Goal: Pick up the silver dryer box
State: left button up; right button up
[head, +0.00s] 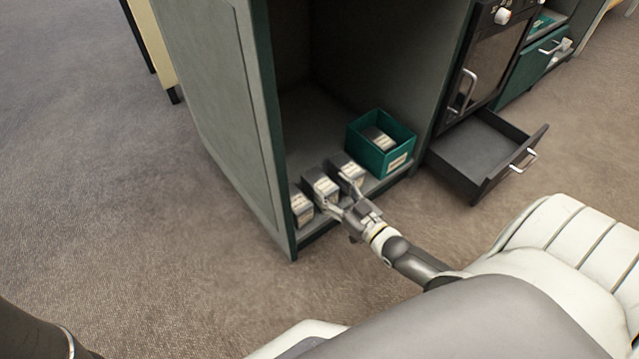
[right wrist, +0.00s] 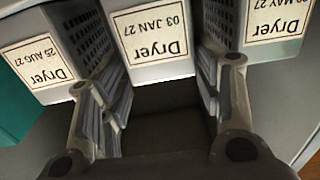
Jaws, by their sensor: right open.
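Three small silver-grey dryer boxes stand in a row on the cabinet floor: a left one (head: 302,208), a middle one (head: 320,185) and a right one (head: 347,170). In the right wrist view the middle box (right wrist: 152,38) reads "Dryer 03 JAN 27", upside down. The box at its left (right wrist: 42,62) reads 25 AUG 27; the one at its right (right wrist: 272,25) is partly cut off. My right gripper (head: 342,200) is open in front of the row. Its fingers lie to either side of the middle box's label. My left gripper is out of view.
A green bin (head: 366,156) holding another grey box (head: 378,139) stands right of the row. The grey cabinet's side wall (head: 215,110) bounds the left. An open drawer (head: 480,155) juts out at the right. Carpet in front is free.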

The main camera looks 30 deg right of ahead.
aim_at(320, 181)
jog(key=w+b, duration=0.3)
jog(key=shift+w+a+f, duration=0.3)
jog(key=shift+w+a, duration=0.05)
jog(key=shift+w, duration=0.05)
jog(key=shift+w+r+b, duration=0.2)
jog(key=shift+w+b, duration=0.15)
jog(key=shift+w, duration=0.25)
jog(key=c, duration=1)
